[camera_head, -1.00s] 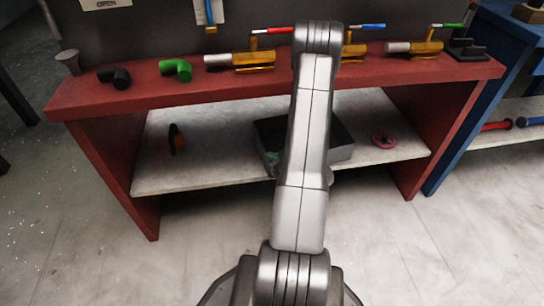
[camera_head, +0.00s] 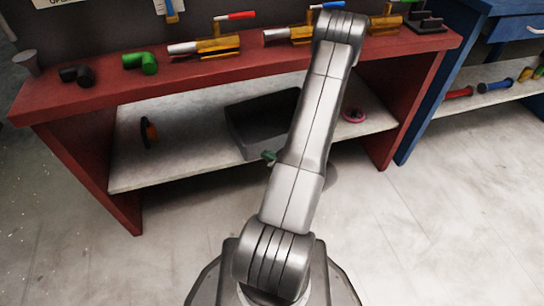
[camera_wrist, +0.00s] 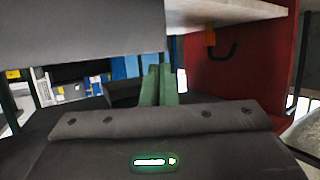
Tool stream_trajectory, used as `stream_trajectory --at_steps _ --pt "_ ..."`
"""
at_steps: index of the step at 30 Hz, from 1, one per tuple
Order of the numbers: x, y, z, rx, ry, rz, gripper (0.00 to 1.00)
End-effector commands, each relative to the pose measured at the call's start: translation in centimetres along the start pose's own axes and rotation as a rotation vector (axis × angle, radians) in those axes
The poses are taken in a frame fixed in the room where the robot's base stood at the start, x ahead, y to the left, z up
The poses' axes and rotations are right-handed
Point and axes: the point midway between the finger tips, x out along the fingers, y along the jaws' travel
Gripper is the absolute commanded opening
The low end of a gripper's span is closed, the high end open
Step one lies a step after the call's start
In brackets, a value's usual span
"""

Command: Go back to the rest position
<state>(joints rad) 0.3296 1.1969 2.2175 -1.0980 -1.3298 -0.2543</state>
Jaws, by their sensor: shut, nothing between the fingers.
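My gripper (camera_wrist: 160,88) shows in the wrist view as two green fingers side by side, closed together with nothing between them. In the head view my arm rises from the bottom middle and leans to the right. A small green tip (camera_head: 269,156), which looks like part of my gripper, shows just left of the arm by the bench's lower shelf. The rest of the gripper is hidden behind the arm there.
A blue bench (camera_head: 425,100) stands right. The floor in front is clear.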

Motion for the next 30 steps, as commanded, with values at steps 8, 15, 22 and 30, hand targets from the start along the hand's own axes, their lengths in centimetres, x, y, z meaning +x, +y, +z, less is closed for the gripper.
stream_trajectory --at_steps 8,15,22,30 --pt "-1.2 0.0 0.4 0.000 0.001 0.001 0.00" --pt "-1.3 0.0 0.5 -0.001 0.001 0.000 0.00" --pt "-0.9 -0.1 0.3 -0.002 0.001 -0.002 0.00" --pt "1.4 -0.1 -0.4 -0.005 0.002 -0.004 0.00"
